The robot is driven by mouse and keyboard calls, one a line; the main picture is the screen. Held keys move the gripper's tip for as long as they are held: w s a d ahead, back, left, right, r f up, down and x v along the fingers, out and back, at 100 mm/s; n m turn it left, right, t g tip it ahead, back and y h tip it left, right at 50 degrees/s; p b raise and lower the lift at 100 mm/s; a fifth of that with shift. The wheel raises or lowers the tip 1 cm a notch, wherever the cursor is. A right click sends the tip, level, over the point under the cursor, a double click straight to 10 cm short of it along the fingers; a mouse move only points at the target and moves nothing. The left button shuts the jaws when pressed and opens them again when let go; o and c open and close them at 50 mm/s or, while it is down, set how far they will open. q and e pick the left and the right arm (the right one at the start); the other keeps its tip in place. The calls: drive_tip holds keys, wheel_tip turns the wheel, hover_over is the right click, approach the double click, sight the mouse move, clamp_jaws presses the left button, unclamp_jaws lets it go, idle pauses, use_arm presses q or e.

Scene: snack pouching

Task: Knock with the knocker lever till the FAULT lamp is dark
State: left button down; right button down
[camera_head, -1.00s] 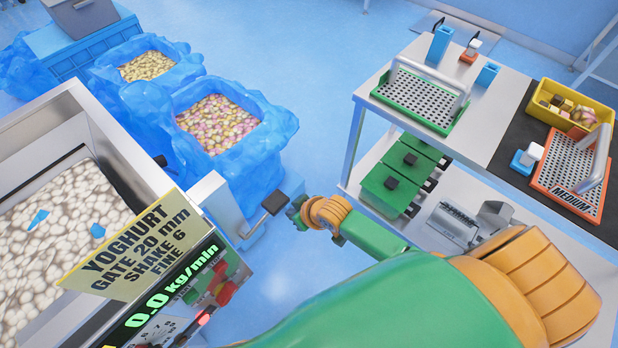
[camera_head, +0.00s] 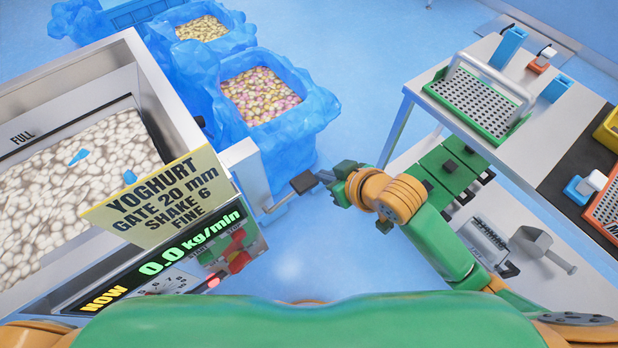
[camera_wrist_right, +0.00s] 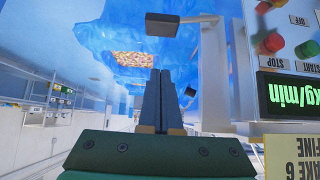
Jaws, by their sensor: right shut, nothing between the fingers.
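The knocker lever is a dark square pad (camera_head: 303,183) on a thin rod beside the machine's grey post. It also shows in the right wrist view (camera_wrist_right: 162,24), ahead of the fingers. My right gripper (camera_head: 325,177) is shut and empty, just right of the pad in the head view. In the wrist view its fingertips (camera_wrist_right: 160,73) appear below the pad with a visible gap. A small red light (camera_head: 213,281) glows at the panel's lower edge; its label is unreadable, so I cannot tell if it is the FAULT lamp. My left gripper is not in view.
The display (camera_head: 190,243) reads 0.0 kg/min. A yellow YOGHURT sign (camera_head: 157,195) stands before the hopper (camera_head: 60,82) of white pieces. Blue-lined bins (camera_head: 312,118) stand behind the lever. A steel bench (camera_head: 545,135) with sieves is at right. Open floor lies between.

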drive_tip(key=b, duration=0.2)
hover_over(315, 186)
drive_tip(key=a, duration=0.2)
wheel_tip(315, 186, down, 7)
drive_tip(key=shift+s+r, duration=0.1)
wheel_tip(315, 186, down, 2)
drive_tip(key=shift+f, duration=0.65)
drive_tip(key=shift+d+f, duration=0.1)
drive_tip(key=shift+m+g+y, duration=0.5)
drive_tip(key=shift+m+y, duration=0.1)
drive_tip(key=shift+y, duration=0.3)
drive_tip(key=f+b, duration=0.1)
drive_tip(key=d+f+b, duration=0.1)
drive_tip(key=f+b, duration=0.1)
drive_tip(key=w+f+b, duration=0.1)
drive_tip(key=f, duration=0.1)
drive_tip(key=shift+d+f+b, duration=0.2)
drive_tip(key=shift+d+b, duration=0.2)
drive_tip(key=shift+w+d+f, duration=0.1)
drive_tip(key=shift+w+f, duration=0.05)
drive_tip(key=shift+f, duration=0.2)
drive_tip(key=shift+s, duration=0.2)
